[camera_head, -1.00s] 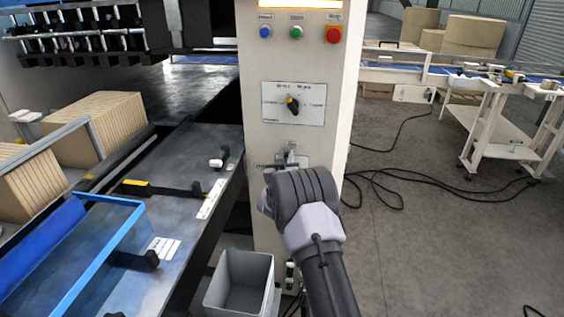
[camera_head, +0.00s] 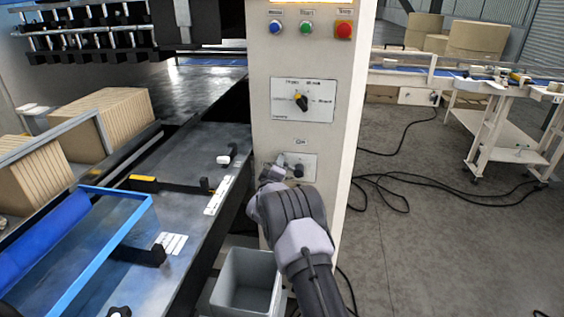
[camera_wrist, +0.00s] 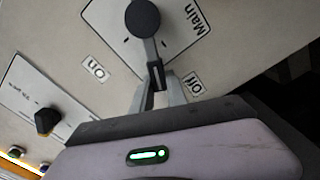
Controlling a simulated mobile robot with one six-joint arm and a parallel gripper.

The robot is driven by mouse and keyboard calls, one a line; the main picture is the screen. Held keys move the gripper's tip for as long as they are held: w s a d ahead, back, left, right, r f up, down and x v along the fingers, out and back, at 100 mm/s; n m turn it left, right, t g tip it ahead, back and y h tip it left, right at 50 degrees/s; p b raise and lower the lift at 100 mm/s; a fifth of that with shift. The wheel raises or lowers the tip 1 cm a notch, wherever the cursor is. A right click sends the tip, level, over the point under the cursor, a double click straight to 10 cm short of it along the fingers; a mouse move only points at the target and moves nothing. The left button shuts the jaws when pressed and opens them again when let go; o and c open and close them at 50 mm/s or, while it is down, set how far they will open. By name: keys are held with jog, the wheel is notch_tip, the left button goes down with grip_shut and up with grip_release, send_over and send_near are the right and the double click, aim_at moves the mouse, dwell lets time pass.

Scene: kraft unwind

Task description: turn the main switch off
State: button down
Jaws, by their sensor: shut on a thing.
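The main switch is on a small plate (camera_head: 310,162) on the pale cabinet's front, with a dark round hub (camera_head: 299,171). In the wrist view, the hub (camera_wrist: 143,18) carries a dark lever (camera_wrist: 153,50) whose end sits between the fingers of my gripper (camera_wrist: 157,92). The lever points between the "On" label (camera_wrist: 95,68) and the "Off" label (camera_wrist: 194,83), with its end nearer "Off". In the head view, my gripper (camera_head: 272,173) is left of the hub, and my wrist partly hides it. The gripper is shut on the lever.
A rotary selector (camera_head: 301,101) and a row of blue, green (camera_head: 306,28) and red (camera_head: 344,30) buttons are above the switch. A grey bin (camera_head: 247,282) stands below. The machine bed (camera_head: 190,165) is close on the left. Cables (camera_head: 395,190) lie on the floor at right.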

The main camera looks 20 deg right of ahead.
jog(key=shift+w+a+f+n+b, duration=0.1)
jog(key=shift+a+f+n+b, duration=0.1)
jog(key=shift+f+n, duration=0.9)
jog(key=shift+w+a+f+n+b, duration=0.15)
jog(key=shift+f+n, duration=0.55)
jog(key=shift+n, duration=0.8)
jog(key=c, duration=1.3)
grip_release()
jog(key=shift+s, duration=0.15)
jog(key=p+v, duration=0.3)
jog(key=v, duration=1.4)
jog(key=shift+s+a+p, duration=0.1)
jog(key=shift+a+p, duration=0.05)
jog(key=shift+p, duration=0.15)
